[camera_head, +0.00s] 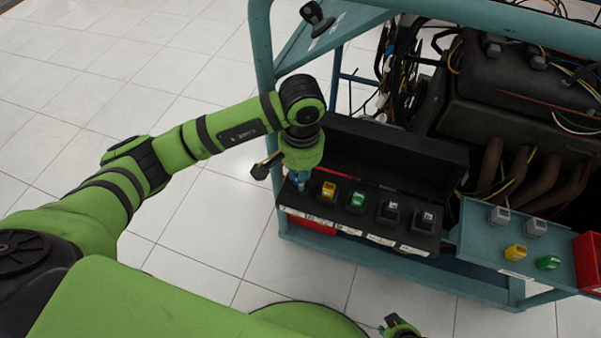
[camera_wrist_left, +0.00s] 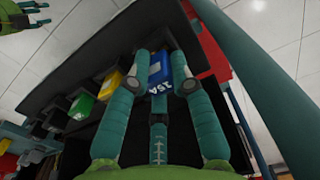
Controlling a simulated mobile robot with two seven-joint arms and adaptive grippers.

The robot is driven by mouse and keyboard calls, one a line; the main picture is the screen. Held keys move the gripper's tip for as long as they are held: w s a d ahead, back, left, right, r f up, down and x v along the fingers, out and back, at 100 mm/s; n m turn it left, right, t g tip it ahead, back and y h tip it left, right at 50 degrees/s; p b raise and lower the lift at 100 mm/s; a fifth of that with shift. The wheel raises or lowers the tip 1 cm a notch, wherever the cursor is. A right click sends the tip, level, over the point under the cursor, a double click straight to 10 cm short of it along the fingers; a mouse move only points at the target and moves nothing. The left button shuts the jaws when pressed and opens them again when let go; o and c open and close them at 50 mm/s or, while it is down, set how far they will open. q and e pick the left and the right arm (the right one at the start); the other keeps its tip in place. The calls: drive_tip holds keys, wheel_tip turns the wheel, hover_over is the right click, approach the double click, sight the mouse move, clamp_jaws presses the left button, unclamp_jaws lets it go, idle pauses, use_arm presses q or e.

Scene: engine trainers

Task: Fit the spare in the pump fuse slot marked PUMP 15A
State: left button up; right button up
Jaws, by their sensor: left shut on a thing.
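My left gripper (camera_head: 298,183) reaches down over the left end of the black fuse box (camera_head: 405,243). In the left wrist view its teal fingers (camera_wrist_left: 160,82) are shut on a blue fuse (camera_wrist_left: 157,68) marked 15A. The fuse is at the box's end slot, beside the yellow fuse; I cannot tell whether it is seated or just above. A yellow fuse (camera_head: 328,190) and a green fuse (camera_head: 357,198) stand in the box, with two dark positions (camera_head: 390,210) to their right. The slot labels are too small to read. Part of my right gripper (camera_wrist_left: 38,12) shows in the left wrist view.
The box's raised lid (camera_head: 395,150) stands behind the slots. A teal shelf (camera_head: 480,240) at right carries two grey pieces (camera_head: 499,215), a yellow one (camera_head: 515,252) and a green one (camera_head: 547,262). A red bin (camera_head: 588,262) is beyond. The engine (camera_head: 530,110) and cart frame rise behind.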

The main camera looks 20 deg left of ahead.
use_arm(q)
drive_tip(key=shift+b, duration=0.3)
idle(0.6)
drive_tip(key=shift+f+b, duration=0.55)
drive_tip(key=shift+b, duration=0.1)
idle(0.5)
drive_tip(key=o, duration=0.9)
drive_tip(key=shift+s+f, duration=0.1)
drive_tip(key=shift+d+r+p, duration=0.1)
drive_tip(key=shift+r+p, duration=0.35)
drive_tip(key=shift+r, duration=0.4)
drive_tip(key=shift+r+p, duration=1.2)
drive_tip(key=shift+r, duration=1.55)
